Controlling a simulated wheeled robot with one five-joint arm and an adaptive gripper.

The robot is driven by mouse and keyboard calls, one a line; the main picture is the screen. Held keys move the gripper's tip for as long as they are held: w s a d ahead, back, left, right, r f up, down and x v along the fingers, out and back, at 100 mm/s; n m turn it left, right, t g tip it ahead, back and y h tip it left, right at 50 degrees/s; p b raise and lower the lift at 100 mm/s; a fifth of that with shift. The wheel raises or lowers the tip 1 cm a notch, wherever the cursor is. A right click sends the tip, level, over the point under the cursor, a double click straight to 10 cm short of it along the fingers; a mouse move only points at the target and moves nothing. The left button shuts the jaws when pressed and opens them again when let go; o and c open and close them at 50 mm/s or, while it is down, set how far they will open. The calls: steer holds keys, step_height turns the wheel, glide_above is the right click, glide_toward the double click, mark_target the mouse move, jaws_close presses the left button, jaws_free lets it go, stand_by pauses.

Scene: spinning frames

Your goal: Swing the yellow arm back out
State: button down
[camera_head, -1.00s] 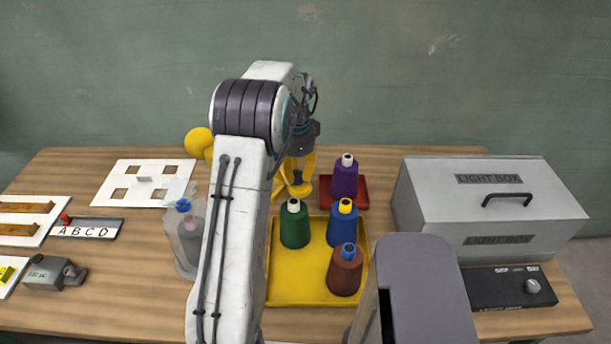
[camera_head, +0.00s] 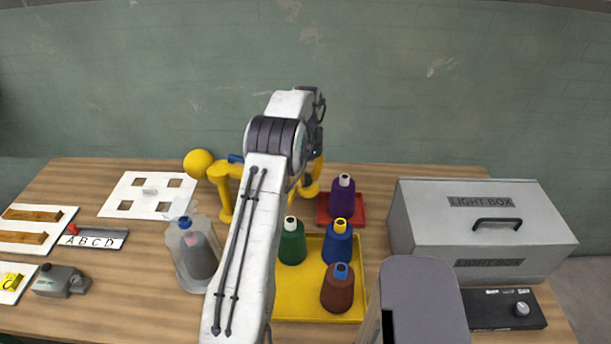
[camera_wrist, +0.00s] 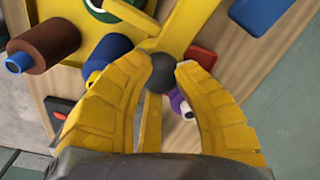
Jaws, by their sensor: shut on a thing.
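The yellow arm (camera_head: 222,172) stands at the back of the table in the head view, left of my arm, with a yellow ball at its left end. My own arm link hides its right part. In the wrist view a yellow bar (camera_wrist: 184,25) runs to a dark round knob (camera_wrist: 161,80). My gripper (camera_wrist: 166,68) has its yellow fingers closed on either side of that knob. In the head view my gripper (camera_head: 309,183) is partly hidden behind my arm, left of the purple spool (camera_head: 342,197).
A yellow tray (camera_head: 300,306) holds green, blue and brown spools close to my arm. The purple spool stands on a red tray (camera_head: 323,214). A clear bottle (camera_head: 197,259) stands left of my arm. The light box (camera_head: 490,232) is at the right.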

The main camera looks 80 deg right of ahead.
steer(key=shift+f, duration=0.1)
steer(key=c, duration=0.9)
jaws_free()
steer(key=shift+d, duration=0.2)
steer(key=shift+c, duration=0.2)
step_height(320, 180, up, 12)
stand_by(0.7)
